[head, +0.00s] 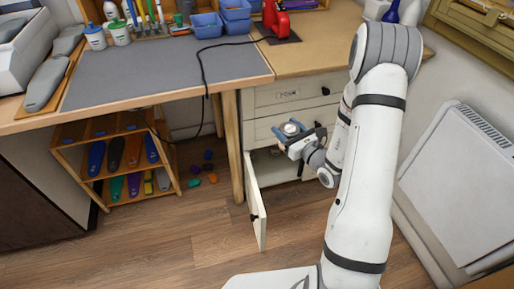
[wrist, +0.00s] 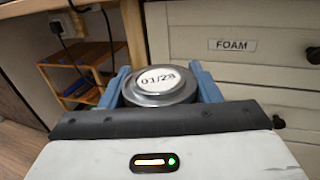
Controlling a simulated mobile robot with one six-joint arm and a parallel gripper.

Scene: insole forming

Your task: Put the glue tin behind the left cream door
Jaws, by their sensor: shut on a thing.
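A round metal tin (wrist: 160,91) with a white lid label reading "01/28" sits upright between the two blue fingers of my gripper (wrist: 162,90) in the wrist view. My gripper (head: 291,131) is shut on it. In the head view the tin (head: 291,128) is held in front of the cream cabinet, at about the height of its lower drawer. The left cream door (head: 257,207) stands swung open toward the room, below and left of my gripper. The cabinet opening behind it is partly visible; its right part is hidden by my arm.
Cream drawers (head: 280,95) lie above the opening; the wrist view shows a "FOAM" label (wrist: 232,44). A wooden bench leg (head: 232,145) stands left of the cabinet. A rack of insoles (head: 115,160) sits under the bench.

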